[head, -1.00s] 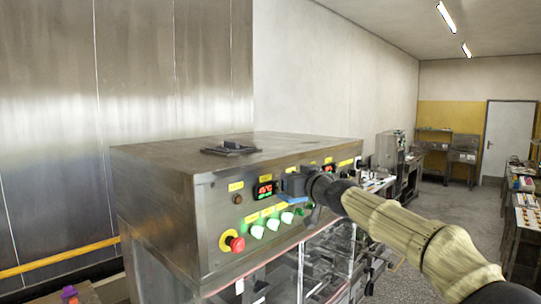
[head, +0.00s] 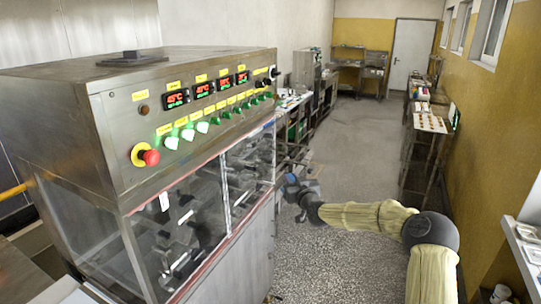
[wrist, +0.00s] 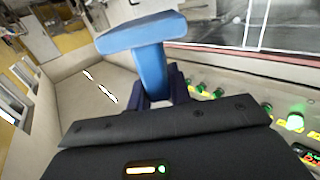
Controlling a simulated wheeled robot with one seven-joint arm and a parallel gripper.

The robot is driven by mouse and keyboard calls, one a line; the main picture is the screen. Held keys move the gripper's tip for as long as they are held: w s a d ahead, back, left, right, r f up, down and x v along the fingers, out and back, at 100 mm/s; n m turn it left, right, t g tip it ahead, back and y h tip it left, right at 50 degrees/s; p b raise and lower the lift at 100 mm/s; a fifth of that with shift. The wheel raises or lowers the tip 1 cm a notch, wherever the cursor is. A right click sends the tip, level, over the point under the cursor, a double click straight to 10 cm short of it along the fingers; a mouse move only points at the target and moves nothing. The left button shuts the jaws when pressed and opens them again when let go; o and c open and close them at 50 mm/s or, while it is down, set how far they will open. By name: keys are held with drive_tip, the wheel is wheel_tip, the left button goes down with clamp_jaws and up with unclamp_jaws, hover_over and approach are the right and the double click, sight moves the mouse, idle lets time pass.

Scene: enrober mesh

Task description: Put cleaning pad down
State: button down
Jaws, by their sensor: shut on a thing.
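The cleaning pad appears to be the blue T-shaped piece (wrist: 148,62) in the wrist view, with a wide flat head and a narrower stem. My gripper (wrist: 160,97) is shut on the stem, and the head sticks out beyond the fingers. In the head view my gripper (head: 284,186) is small and dark, to the right of the machine's front and over the aisle. A bit of blue shows at its tip, too small to make out. The pad appears to be held in the air, clear of any surface.
The enrober machine (head: 130,84) fills the left, with glazed doors, displays, green buttons and a red stop button (head: 151,157). A dark flat item (head: 132,58) lies on its top. Benches (head: 300,105) stand beyond it. A table with trays (head: 430,124) stands right. The aisle floor (head: 335,250) is clear.

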drive_tip(key=s+d+f+m+h+b, duration=0.1)
drive_tip(key=s+d+f, duration=0.2)
drive_tip(key=d+f, duration=0.35)
drive_tip(key=s+d+f+h+b, duration=0.1)
drive_tip(key=s+d+f, duration=0.25)
drive_tip(key=f, duration=0.65)
drive_tip(key=s+d+f+m+h+b, duration=0.1)
drive_tip(key=s+d+f, duration=0.35)
drive_tip(key=f, duration=0.45)
drive_tip(key=s+d+f+m+h+b, duration=0.1)
drive_tip(key=s+f, duration=0.3)
drive_tip(key=s, duration=0.4)
drive_tip(key=s+d+f+m+t+h+b, duration=0.1)
drive_tip(key=s+d+f, duration=0.3)
drive_tip(key=s, duration=0.5)
drive_tip(key=shift+s+d+f+h+b, duration=0.2)
drive_tip(key=shift+h+b, duration=0.3)
drive_tip(key=shift+h, duration=0.3)
drive_tip(key=shift+w+d, duration=0.1)
